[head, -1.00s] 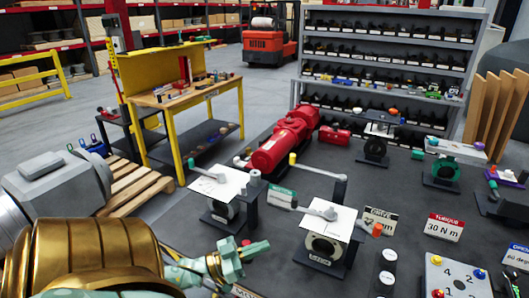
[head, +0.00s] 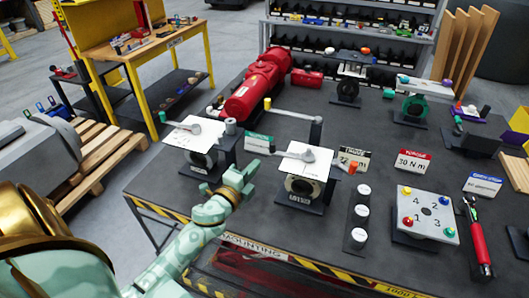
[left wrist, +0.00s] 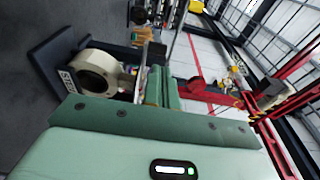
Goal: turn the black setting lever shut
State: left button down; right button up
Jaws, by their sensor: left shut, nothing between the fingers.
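My left gripper (head: 251,166) is shut and empty. It is at the front of the table, between two valve units with white top plates. In the left wrist view its green fingers (left wrist: 162,88) are together, with a round pale valve body (left wrist: 95,75) beside them. The front left unit (head: 202,145) also has a grey lever. A unit at the back (head: 347,88) carries a dark bar (head: 352,57) on top; I cannot tell whether it is the black setting lever. My right gripper is not in view.
A red cylinder (head: 258,88) lies behind the front units. A numbered block (head: 427,215), a strip with round white caps (head: 359,216) and a red-handled tool (head: 478,240) are at the right. Small signs stand between units. A striped edge (head: 330,271) bounds the table front.

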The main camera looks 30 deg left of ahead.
aim_at(271, 148)
pick_arm(q)
jog(key=w, duration=0.7)
jog(key=shift+a, duration=0.2)
jog(key=shift+w+a+r+m+h, duration=0.1)
jog(key=shift+w+a+m+h, duration=0.15)
jog(key=shift+w+m+h, duration=0.3)
